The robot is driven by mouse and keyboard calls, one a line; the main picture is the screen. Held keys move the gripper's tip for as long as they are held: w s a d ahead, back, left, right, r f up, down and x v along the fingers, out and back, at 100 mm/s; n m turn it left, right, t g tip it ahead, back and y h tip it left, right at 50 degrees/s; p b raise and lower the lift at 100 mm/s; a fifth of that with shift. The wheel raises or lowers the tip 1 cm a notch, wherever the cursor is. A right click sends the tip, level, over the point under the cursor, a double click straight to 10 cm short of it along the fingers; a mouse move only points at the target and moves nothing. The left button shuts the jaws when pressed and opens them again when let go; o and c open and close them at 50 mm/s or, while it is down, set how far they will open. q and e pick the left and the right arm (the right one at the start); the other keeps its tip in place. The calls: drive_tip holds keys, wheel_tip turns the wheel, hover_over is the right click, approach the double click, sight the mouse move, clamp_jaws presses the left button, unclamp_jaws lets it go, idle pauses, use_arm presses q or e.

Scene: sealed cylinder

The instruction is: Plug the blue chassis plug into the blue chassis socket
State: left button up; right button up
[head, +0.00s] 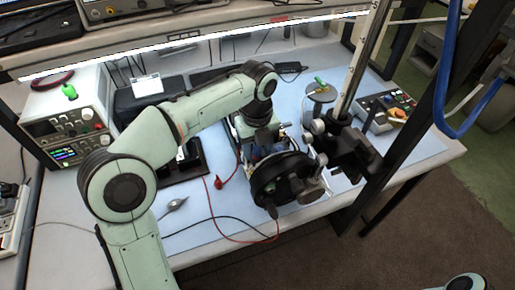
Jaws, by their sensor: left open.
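My left arm reaches in from the left and bends down over the middle of the bench. My left gripper (262,147) is open and points down behind a dark round device. Small blue parts show near its fingers, but I cannot tell whether they are the blue chassis plug, the blue chassis socket or something else. The gap between the fingers is largely hidden by the wrist and the device. Only a piece of my right arm shows at the bottom right edge; its gripper is out of view.
The dark round device (284,181) and a microscope on a metal post (350,75) crowd the bench middle. A red cable (212,215) and a black cable loop in front. Stacked instruments (68,127) stand left. A button box (388,108) stands right. The front-left mat is mostly clear.

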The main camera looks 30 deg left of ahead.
drive_tip(key=shift+w+r, duration=0.2)
idle(0.3)
use_arm(q)
clamp_jaws()
drive_tip(key=shift+r, duration=0.1)
drive_tip(key=shift+r+p, duration=1.25)
drive_tip(key=shift+r, duration=0.4)
drive_tip(key=shift+r+p, duration=0.8)
drive_tip(key=shift+r, duration=0.5)
use_arm(e)
drive_tip(key=w+r, duration=0.4)
drive_tip(key=r, duration=0.1)
drive_tip(key=shift+w+t, duration=0.3)
drive_tip(key=shift+w, duration=0.05)
